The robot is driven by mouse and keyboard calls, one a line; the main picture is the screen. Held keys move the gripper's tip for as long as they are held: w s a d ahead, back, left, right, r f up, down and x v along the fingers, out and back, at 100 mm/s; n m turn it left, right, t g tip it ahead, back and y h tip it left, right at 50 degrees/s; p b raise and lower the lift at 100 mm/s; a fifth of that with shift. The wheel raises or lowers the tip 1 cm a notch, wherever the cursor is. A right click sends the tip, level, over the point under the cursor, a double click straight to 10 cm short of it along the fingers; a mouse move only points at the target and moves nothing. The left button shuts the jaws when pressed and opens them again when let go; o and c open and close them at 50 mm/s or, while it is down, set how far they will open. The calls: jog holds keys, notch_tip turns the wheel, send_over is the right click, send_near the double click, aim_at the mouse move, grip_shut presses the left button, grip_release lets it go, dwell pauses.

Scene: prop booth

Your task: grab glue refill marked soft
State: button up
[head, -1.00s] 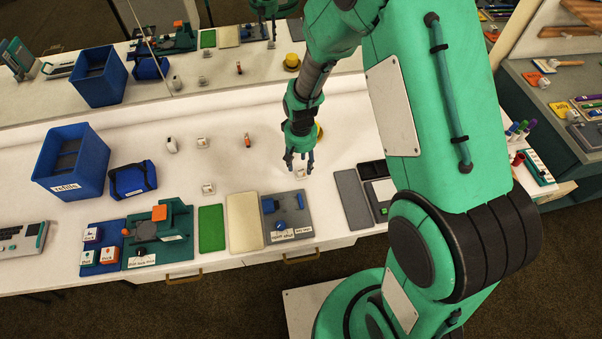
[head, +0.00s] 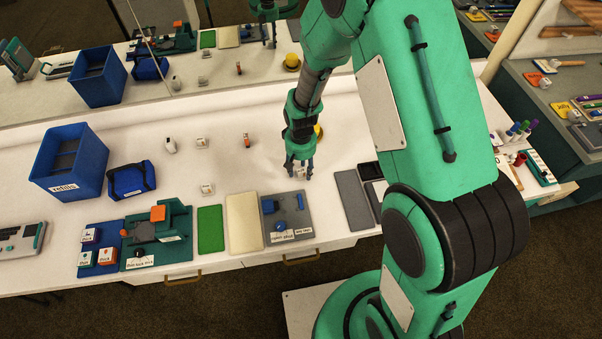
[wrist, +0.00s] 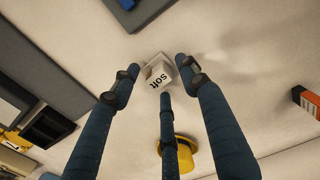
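A small whitish block marked "soft" (wrist: 155,66) sits on the white table in the wrist view, its printed side showing. My gripper (wrist: 160,82) is open, with its fingers spread around the block: one tip to the left, one to the right, and a third close to its lower edge. I see gaps beside the side tips; whether the third touches cannot be told. In the head view my gripper (head: 299,171) points down over the table, and its fingers mostly hide the block.
A grey board with blue parts (head: 288,218) lies just in front of my gripper. A yellow round object (wrist: 182,153) stands behind it. Other small pieces (head: 207,188) and a blue bin labelled "refills" (head: 92,181) are to the left. A dark grey mat (head: 353,199) lies to the right.

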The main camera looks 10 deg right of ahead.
aim_at(301, 169)
grip_shut()
jog(key=shift+r, duration=0.2)
jog(key=shift+r, duration=0.55)
notch_tip(301, 169, up, 2)
jog(key=shift+r+p, duration=0.2)
jog(key=shift+p, duration=0.35)
jog(key=s, duration=0.5)
jog(key=s+d+p, duration=0.1)
jog(key=s, duration=0.4)
jog(key=s+d+r, duration=0.1)
jog(key=s, duration=0.5)
jog(key=shift+d+r+p, duration=0.1)
jog(key=shift+d+p, duration=0.1)
jog(key=shift+p, duration=0.2)
